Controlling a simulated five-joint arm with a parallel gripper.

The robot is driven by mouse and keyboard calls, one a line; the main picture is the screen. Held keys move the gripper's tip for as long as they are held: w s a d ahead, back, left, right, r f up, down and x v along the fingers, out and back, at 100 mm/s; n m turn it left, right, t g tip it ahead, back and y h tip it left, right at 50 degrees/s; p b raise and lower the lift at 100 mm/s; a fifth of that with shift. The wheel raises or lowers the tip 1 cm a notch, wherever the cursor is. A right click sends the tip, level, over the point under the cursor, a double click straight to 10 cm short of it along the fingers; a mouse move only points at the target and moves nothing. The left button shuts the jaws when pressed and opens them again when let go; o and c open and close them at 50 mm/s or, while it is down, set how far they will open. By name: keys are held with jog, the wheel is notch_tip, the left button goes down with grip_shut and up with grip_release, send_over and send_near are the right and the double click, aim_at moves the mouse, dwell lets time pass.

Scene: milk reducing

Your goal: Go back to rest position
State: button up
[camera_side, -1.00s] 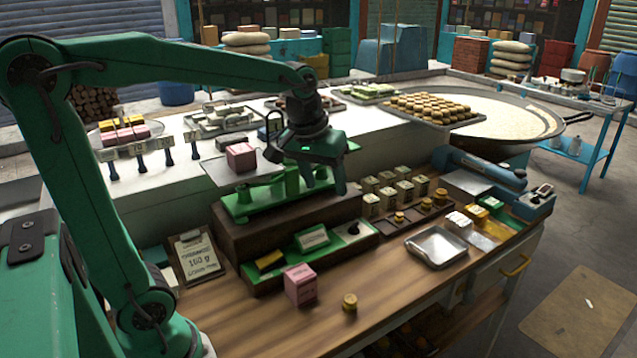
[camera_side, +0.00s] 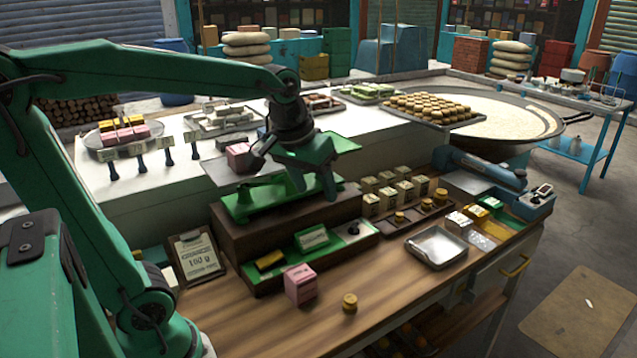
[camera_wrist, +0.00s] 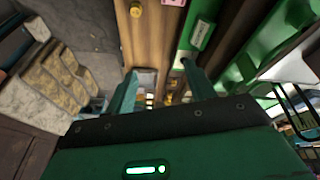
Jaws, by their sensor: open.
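My gripper (camera_side: 294,174) hangs over the green balance scale (camera_side: 250,198) in the side view, with its two fingers apart and nothing between them. The wrist view shows the same spread, empty fingers (camera_wrist: 157,80). A pink block (camera_side: 238,157) sits behind the gripper's left finger on the pan at the scale's back left. The scale stands on a dark wooden box. My arm is bent, with its forearm reaching out from the left.
A pink box (camera_side: 300,284) and a brass weight (camera_side: 350,303) stand on the wooden bench. A clipboard (camera_side: 197,256) leans at the left near my arm. A metal tray (camera_side: 436,246) lies on the right. Several small weights and blocks stand behind it.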

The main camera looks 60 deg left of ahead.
jog(key=s+d+f+m+t, duration=0.1)
jog(key=s+d+f+m, duration=0.1)
jog(key=s, duration=0.8)
jog(key=shift+s+d+f+m+t, duration=0.2)
jog(key=shift+d+m+t, duration=0.25)
jog(key=shift+m, duration=0.55)
